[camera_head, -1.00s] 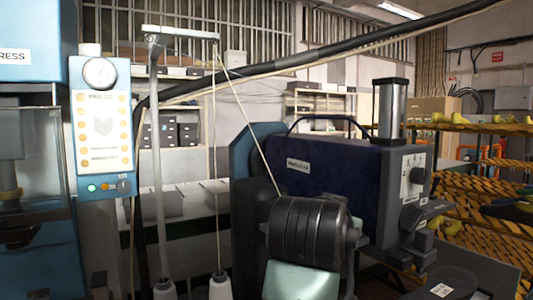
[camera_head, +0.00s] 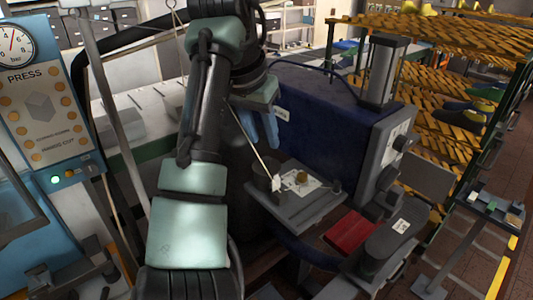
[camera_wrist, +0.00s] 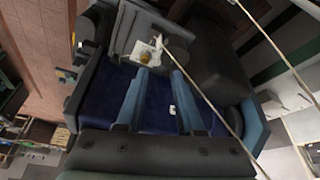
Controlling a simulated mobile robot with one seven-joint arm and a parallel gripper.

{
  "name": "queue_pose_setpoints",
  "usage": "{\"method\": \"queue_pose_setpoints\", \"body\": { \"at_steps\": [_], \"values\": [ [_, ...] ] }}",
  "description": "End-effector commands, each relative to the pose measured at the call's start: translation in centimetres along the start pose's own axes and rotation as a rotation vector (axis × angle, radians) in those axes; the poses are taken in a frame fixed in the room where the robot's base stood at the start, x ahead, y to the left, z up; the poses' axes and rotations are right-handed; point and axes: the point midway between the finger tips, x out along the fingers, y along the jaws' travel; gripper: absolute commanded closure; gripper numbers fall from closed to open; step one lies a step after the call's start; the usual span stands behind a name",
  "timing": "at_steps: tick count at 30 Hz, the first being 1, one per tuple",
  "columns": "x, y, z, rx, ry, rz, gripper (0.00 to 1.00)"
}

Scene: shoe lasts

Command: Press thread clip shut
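A small white piece, apparently the thread clip (camera_head: 276,184), sits on the grey machine table (camera_head: 312,206) at the end of a pale thread (camera_head: 250,140). A white plate with a round brass-coloured knob (camera_head: 301,178) lies just right of it. In the wrist view the white clip (camera_wrist: 160,43) and the knob (camera_wrist: 145,57) show beyond the fingertips. Whether the clip is open or shut is too small to tell. My gripper (camera_head: 264,143) points down, above and behind the clip in the head view. Its blue fingers (camera_wrist: 158,72) are apart with nothing between them.
The dark blue machine body (camera_head: 335,120) stands right beside my gripper. The thread (camera_wrist: 205,95) runs past the right finger in the wrist view. A blue press panel (camera_head: 45,110) is at the left, a wooden-slat shoe rack (camera_head: 440,140) at the right.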

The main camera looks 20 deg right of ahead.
Motion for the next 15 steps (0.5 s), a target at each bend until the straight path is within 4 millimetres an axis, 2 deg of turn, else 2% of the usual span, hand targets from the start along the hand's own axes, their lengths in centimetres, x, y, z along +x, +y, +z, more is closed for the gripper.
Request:
{"method": "queue_pose_setpoints", "body": {
  "at_steps": [5, 15],
  "values": [
    [2.7, 0.1, 0.0, -0.002, -0.003, 0.003, 0.63],
    [9.4, 0.1, 0.0, -0.002, 0.000, 0.001, 0.63]
  ]
}}
